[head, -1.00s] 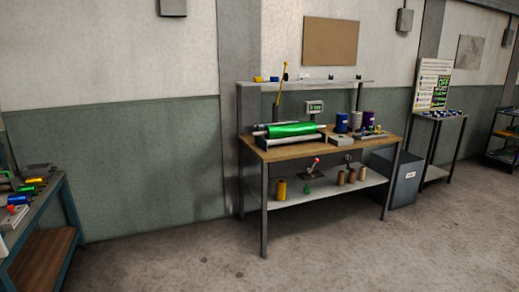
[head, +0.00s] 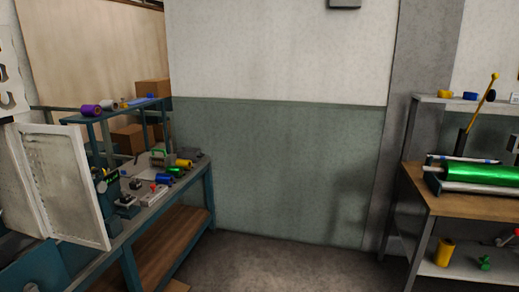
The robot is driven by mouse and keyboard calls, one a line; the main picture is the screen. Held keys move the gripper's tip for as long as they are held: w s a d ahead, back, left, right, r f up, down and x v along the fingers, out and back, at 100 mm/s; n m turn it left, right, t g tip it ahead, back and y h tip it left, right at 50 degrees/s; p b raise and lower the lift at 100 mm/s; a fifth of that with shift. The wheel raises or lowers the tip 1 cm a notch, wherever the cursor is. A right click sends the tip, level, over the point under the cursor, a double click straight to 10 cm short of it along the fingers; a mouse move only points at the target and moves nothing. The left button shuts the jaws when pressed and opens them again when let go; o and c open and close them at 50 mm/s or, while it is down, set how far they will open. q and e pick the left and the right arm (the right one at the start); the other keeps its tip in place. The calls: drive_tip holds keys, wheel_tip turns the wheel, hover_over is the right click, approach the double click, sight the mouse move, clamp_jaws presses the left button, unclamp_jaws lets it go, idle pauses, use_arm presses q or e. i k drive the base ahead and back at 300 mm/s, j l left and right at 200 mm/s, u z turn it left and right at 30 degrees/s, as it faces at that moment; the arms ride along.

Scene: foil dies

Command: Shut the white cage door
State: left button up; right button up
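A white framed panel with a pale mesh-like face, which looks like the cage door (head: 72,185), is at the left of the head view. It stands upright and swung out in front of the left end of the blue-framed workbench (head: 128,258). A white piece with cut-outs (head: 10,75) shows above it at the picture's left edge. Whatever the door hangs on is mostly cut off by that edge. I cannot see a latch. Neither of my grippers is in view.
A second bench (head: 440,203) with a green roll (head: 476,174) stands at the right. The concrete floor (head: 270,265) between the benches is clear, with a wall behind.

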sight(66, 209)
drive_tip(key=i+u, duration=0.1)
drive_tip(key=u, duration=2.25)
drive_tip(key=l+u, duration=0.1)
drive_tip(key=l, duration=0.5)
drive_tip(key=l+u, duration=0.15)
drive_tip(key=l, duration=0.45)
drive_tip(key=k+l+u, duration=0.1)
drive_tip(key=l, duration=0.5)
drive_tip(key=l+u, duration=0.1)
drive_tip(key=l, duration=0.45)
drive_tip(key=k+l+u, duration=0.1)
drive_tip(key=l, duration=0.5)
drive_tip(key=k, duration=0.05)
